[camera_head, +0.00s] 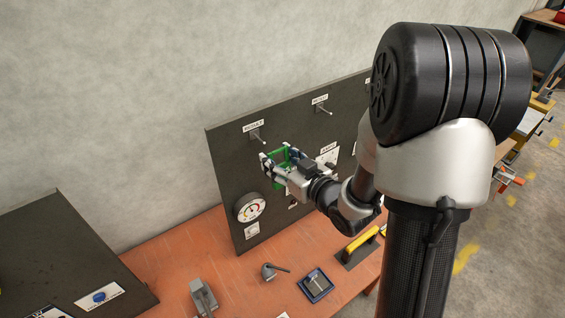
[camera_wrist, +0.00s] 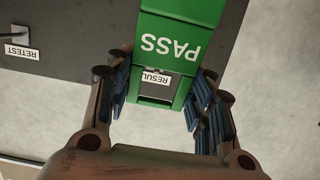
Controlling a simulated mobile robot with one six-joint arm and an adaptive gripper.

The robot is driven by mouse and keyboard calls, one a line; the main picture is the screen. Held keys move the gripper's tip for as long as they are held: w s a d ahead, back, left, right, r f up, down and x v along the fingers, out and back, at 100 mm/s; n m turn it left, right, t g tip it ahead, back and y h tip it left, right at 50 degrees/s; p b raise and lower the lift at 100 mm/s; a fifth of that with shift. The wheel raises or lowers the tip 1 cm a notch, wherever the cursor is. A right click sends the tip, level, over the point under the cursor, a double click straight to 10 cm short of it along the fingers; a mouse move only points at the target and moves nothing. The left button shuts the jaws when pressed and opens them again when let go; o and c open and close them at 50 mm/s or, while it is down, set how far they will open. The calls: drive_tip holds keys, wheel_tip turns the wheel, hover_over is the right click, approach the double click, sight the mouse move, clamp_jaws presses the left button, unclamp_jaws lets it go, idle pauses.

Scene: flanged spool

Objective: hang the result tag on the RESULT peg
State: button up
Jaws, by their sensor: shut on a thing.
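The green result tag (camera_head: 283,154) is held in my gripper (camera_head: 272,161), in front of the dark board and just below right of the RESULT peg (camera_head: 257,138). In the wrist view the tag (camera_wrist: 172,32) reads PASS upside down. My gripper's fingers (camera_wrist: 157,78) are shut on its two sides. Through the opening at the tag's end I see part of the RESULT label (camera_wrist: 155,76). The RESULT peg itself is hidden in the wrist view. In the head view the peg's tip looks free, with the tag apart from it.
A second peg (camera_head: 325,109) with a label stands to the right on the dark board (camera_head: 226,160). A round gauge (camera_head: 250,207) is below left of my gripper. The orange table (camera_head: 187,262) holds a yellow-handled tool (camera_head: 357,246), a blue tray (camera_head: 315,286) and other small items.

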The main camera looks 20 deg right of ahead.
sight(255, 140)
drive_tip(key=shift+r+p+x, duration=0.2)
drive_tip(key=shift+p+x, duration=0.1)
drive_tip(key=shift+x, duration=0.85)
drive_tip(key=shift+r+p+x, duration=0.2)
drive_tip(key=shift+p+x, duration=0.05)
drive_tip(key=shift+x, duration=0.95)
drive_tip(key=shift+r+p+x, duration=0.2)
drive_tip(key=shift+p+x, duration=0.1)
drive_tip(key=shift+x, duration=0.85)
drive_tip(key=shift+w+a+f+b, duration=0.15)
drive_tip(key=shift+w+f+b, duration=0.1)
drive_tip(key=shift+w+b, duration=0.2)
drive_tip(key=shift+w+a+f+b, duration=0.2)
drive_tip(key=shift+w+b, duration=0.2)
drive_tip(key=o, duration=1)
